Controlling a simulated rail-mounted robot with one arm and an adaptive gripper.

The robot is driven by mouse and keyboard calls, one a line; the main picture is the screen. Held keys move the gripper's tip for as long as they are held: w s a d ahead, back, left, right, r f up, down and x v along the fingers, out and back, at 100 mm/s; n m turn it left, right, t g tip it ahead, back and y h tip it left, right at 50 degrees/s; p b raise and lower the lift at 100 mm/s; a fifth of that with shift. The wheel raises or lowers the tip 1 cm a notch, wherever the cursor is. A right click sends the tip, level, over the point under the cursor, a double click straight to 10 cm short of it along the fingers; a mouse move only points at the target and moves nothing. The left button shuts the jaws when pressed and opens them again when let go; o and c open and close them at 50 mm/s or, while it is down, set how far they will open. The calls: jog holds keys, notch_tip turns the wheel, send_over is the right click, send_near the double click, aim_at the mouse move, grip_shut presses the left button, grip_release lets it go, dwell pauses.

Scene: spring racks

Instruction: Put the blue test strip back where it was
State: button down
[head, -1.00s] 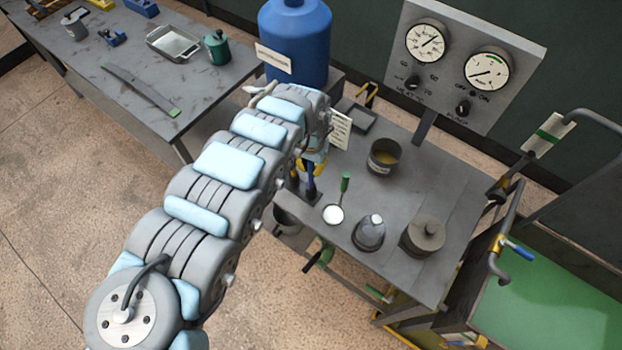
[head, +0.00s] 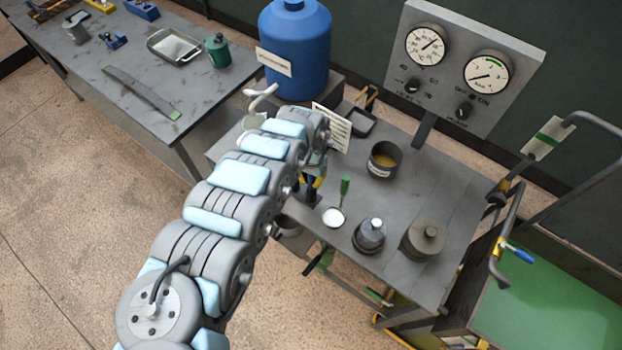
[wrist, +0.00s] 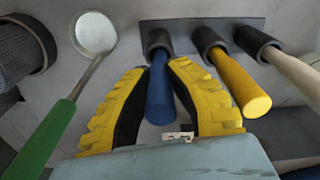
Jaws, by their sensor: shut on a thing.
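In the wrist view the blue test strip (wrist: 159,92) looks like a round blue bar. Its far end meets the left black sleeve (wrist: 157,40) of a grey rack plate (wrist: 225,27); how deep it sits I cannot tell. My gripper (wrist: 155,72), with yellow ribbed fingers and black pads, is shut on the strip, one finger at each side. A yellow bar (wrist: 240,85) stands in the middle sleeve and a pale bar (wrist: 292,72) in the right one. In the head view my arm mostly hides the gripper, low over the cart's near left edge.
A green-handled tool with a round disc (wrist: 95,34) lies close left of my gripper. The grey cart (head: 430,195) also carries a cup (head: 384,160), a flask (head: 370,236) and a lidded pot (head: 423,240). A blue drum (head: 296,50) and a gauge panel (head: 462,60) stand behind.

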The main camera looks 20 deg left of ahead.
jog(key=shift+f, duration=0.1)
jog(key=c, duration=1.1)
grip_release()
jog(key=shift+r+p, duration=0.4)
jog(key=shift+r, duration=5.7)
